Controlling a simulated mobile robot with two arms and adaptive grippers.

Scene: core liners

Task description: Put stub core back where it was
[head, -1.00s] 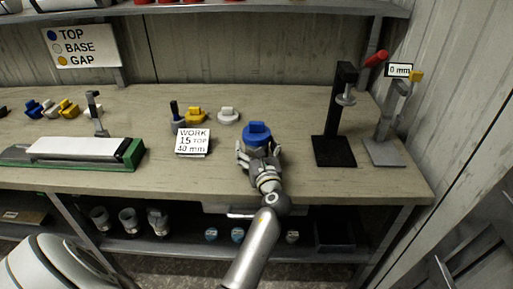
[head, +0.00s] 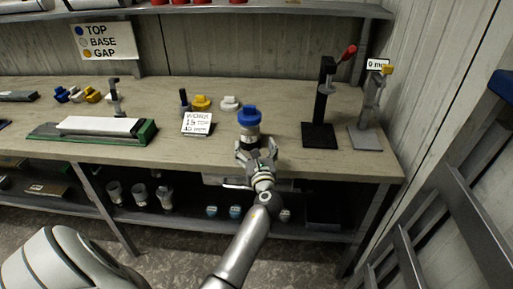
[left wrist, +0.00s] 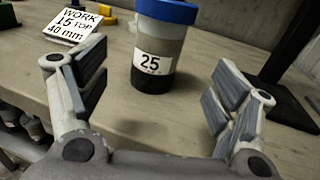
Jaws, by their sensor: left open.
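A cylinder with a blue cap (head: 249,116) stands upright on the bench near its front edge. In the left wrist view this cylinder (left wrist: 158,58) is grey with a dark lower band and a white label reading 25. I cannot tell from a label whether it is the stub core. My left gripper (head: 257,152) is open and empty, on the front side of the cylinder. In the left wrist view, its spread fingers (left wrist: 155,88) lie to either side, with the cylinder beyond them and gaps between. My right gripper is not in view.
A work card (head: 197,123) reading 15 TOP, 40 mm stands left of the cylinder. Yellow (head: 201,103) and white (head: 230,103) caps lie behind. A black press stand (head: 319,135) and grey gauge stand (head: 364,140) are right. A green-edged tray (head: 145,134) sits left.

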